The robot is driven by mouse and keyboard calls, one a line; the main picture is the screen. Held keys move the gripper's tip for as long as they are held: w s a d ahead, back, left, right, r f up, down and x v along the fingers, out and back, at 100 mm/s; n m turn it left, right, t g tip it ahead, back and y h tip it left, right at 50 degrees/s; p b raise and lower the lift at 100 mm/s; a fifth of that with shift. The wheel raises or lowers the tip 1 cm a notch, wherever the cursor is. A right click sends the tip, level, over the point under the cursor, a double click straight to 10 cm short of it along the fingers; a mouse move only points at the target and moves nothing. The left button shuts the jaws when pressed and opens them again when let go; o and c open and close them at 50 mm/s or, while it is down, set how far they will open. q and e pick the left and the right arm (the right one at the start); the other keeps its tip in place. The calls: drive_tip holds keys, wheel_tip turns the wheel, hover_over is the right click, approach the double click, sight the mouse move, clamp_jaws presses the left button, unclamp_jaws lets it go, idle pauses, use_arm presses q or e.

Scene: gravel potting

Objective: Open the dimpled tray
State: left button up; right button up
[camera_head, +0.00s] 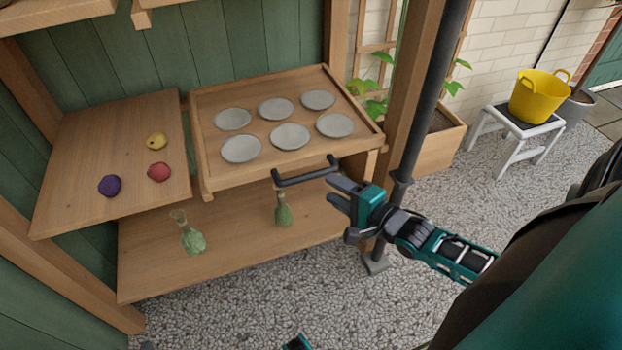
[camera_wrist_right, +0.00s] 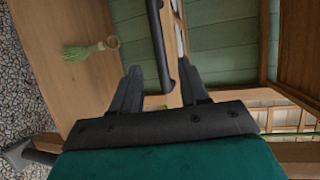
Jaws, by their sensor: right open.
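The dimpled tray (camera_head: 215,165) is a wooden drawer-like tray with several round grey dimples, in the upper middle of the head view. Its dark bar handle (camera_head: 306,176) sticks out from its front edge. My right gripper (camera_head: 335,191) is open, just off the right end of the handle. In the right wrist view the handle (camera_wrist_right: 160,45) runs down toward the gap between the two open fingers (camera_wrist_right: 160,88). I cannot tell whether the handle's end lies between them. Only a small teal part shows at the bottom edge of the head view; my left gripper's fingers do not show.
Two green bundles (camera_head: 192,240) (camera_head: 283,212) stand on the lower shelf (camera_head: 235,255). A dark post (camera_head: 425,95) rises just beside my right gripper.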

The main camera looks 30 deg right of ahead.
sight(313, 177)
drive_tip(key=b+x, duration=0.2)
drive_tip(key=x, duration=0.6)
drive_tip(key=shift+w+a, duration=0.1)
drive_tip(key=shift+w, duration=0.05)
drive_tip(key=shift+c, duration=0.2)
clamp_jaws()
